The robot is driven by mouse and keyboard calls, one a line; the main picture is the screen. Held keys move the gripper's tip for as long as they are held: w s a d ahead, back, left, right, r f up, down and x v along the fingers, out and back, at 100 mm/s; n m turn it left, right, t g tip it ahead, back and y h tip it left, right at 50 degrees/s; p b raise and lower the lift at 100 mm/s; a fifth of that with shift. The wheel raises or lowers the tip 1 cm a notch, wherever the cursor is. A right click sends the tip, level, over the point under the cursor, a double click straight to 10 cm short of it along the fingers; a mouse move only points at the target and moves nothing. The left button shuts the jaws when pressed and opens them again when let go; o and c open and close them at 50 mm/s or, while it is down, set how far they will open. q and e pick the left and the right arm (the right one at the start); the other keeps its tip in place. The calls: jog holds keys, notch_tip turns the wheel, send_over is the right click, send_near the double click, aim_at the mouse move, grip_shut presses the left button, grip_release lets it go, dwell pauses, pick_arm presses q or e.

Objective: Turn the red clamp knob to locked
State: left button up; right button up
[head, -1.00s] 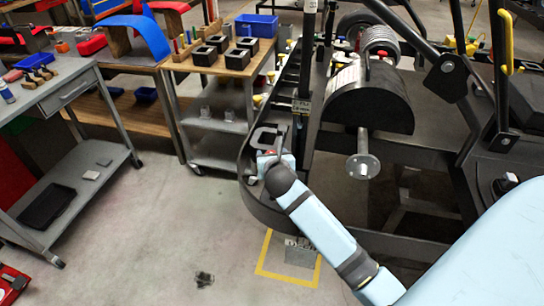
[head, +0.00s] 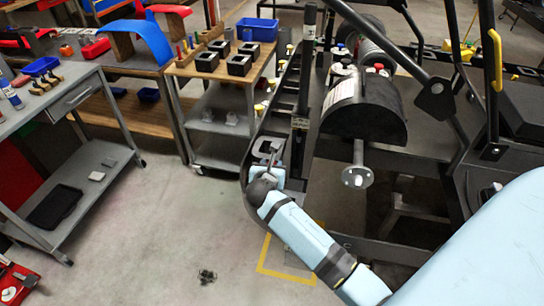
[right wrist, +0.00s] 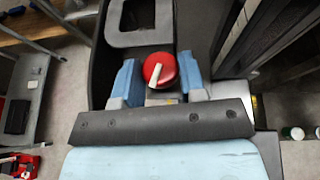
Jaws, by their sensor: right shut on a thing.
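The red clamp knob (right wrist: 161,71) is round, with a white pointer bar on its face. In the right wrist view the bar slants from the knob's middle down and slightly left. My right gripper (right wrist: 158,65) has one blue finger on each side of the knob and is shut on it. In the head view my right gripper (head: 268,172) is at the left end of the dark kart stand frame (head: 252,203); the knob is hidden there behind my wrist. A grey clamp plate (right wrist: 140,38) with a dark opening lies just beyond the knob. My left gripper is not in view.
A black drum-shaped part (head: 365,115) and a flanged shaft (head: 357,177) stand right of my arm. A cart with black bins (head: 205,62) is behind left, and a grey workbench (head: 70,85) farther left. The floor (head: 165,235) between is mostly open.

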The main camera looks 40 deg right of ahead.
jog(key=m+g+h+p, duration=0.1)
jog(key=m+g+p, duration=0.1)
jog(key=m+g+h+p, duration=0.1)
jog(key=shift+w+a+r+m+g+h, duration=0.15)
jog(key=shift+w+r+m+g+h, duration=0.15)
jog(key=shift+m, duration=0.1)
jog(key=m+g+p, duration=0.1)
jog(key=g, duration=0.1)
jog(key=m+g+h+p, duration=0.1)
jog(key=m+g, duration=0.1)
jog(key=shift+w+f+m, duration=0.1)
jog(key=shift+w+m, duration=0.05)
jog(key=shift+m, duration=0.15)
jog(key=m+g+p, duration=0.1)
jog(key=m+g, duration=0.1)
jog(key=g, duration=0.1)
jog(key=shift+w+m+h, duration=0.15)
jog(key=shift+m+h, duration=0.15)
jog(key=m+g, duration=0.3)
jog(key=shift+w+f+y, duration=0.15)
jog(key=shift+y, duration=0.25)
jog(key=shift+m+g+y, duration=0.3)
jog(key=shift+m+g, duration=0.3)
jog(key=shift+g, duration=0.3)
jog(key=o, duration=0.9)
